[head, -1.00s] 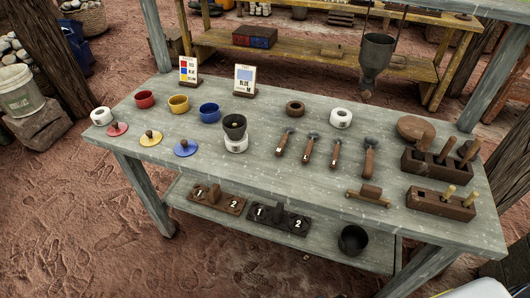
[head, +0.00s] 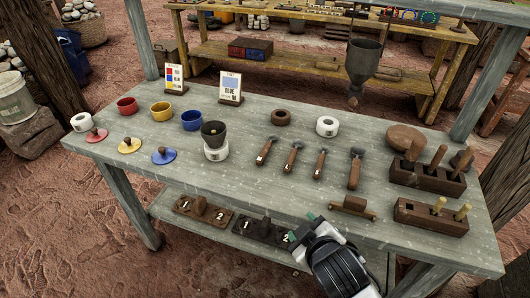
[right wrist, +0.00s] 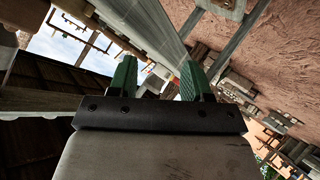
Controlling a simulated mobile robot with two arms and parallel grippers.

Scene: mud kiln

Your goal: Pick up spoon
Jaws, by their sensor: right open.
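Several wooden-handled tools with dark heads lie in a row on the grey table (head: 245,190): one at the left (head: 266,151), two in the middle (head: 292,157) (head: 320,164), and a larger one at the right (head: 356,168). They look spoon-like, but I cannot tell which one is the spoon. My right gripper (head: 302,227) is at the table's front edge, nearer to me than the row and apart from it. Its green fingertips also show in the right wrist view (right wrist: 158,80), spread apart with nothing between them. My left gripper is not in view.
A wooden rest (head: 353,207) lies between the row and the front edge. Wooden holders (head: 428,178) (head: 432,216) with upright tools stand at the right.

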